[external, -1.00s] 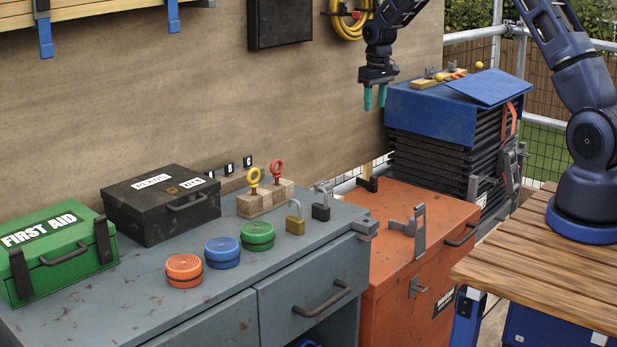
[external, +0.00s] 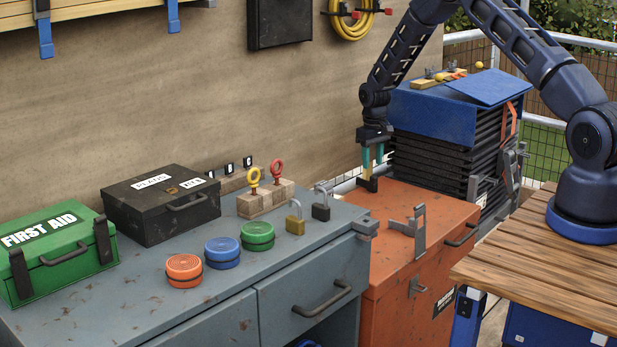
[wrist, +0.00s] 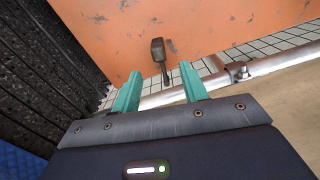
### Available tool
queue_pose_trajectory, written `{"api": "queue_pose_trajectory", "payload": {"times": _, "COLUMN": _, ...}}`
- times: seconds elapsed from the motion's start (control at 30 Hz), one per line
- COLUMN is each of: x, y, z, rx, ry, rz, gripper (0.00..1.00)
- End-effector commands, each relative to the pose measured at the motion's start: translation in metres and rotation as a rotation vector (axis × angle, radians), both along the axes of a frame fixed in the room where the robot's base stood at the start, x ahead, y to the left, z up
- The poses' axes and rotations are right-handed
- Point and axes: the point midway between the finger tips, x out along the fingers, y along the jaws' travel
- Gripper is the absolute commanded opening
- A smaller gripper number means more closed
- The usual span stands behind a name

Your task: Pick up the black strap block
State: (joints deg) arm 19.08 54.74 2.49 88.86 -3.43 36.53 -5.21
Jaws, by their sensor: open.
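The black strap block (external: 368,184) sits at the far back edge of the orange chest's top, close to the wall. A thin yellowish upright part shows above it in the external view. In the wrist view a dark block (wrist: 157,50) with a narrow stem shows beyond the fingers, near the chest's edge. My gripper (external: 373,160) is open, with its teal fingers pointing down just above the block. In the wrist view my gripper (wrist: 161,75) has empty space between its fingertips, and the block is lined up with that gap. Contact cannot be told.
The orange chest (external: 440,210) also carries a grey metal bracket (external: 408,235). A black ribbed stack under a blue cover (external: 425,105) stands just right of my gripper. A metal rail (wrist: 260,68) runs behind the chest. The grey workbench (external: 130,290) holds padlocks, discs and boxes.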

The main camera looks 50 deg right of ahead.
Motion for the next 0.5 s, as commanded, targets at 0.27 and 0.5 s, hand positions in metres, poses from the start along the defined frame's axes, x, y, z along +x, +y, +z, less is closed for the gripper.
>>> {"api": "queue_pose_trajectory", "payload": {"times": 0.27, "x": 0.000, "y": 0.000, "z": -0.026, "rx": 0.000, "ry": -0.001, "rz": 0.000, "gripper": 0.44}}
{"api": "queue_pose_trajectory", "payload": {"times": 0.5, "x": -0.004, "y": 0.000, "z": -0.051, "rx": 0.001, "ry": 0.001, "rz": 0.000, "gripper": 0.44}}
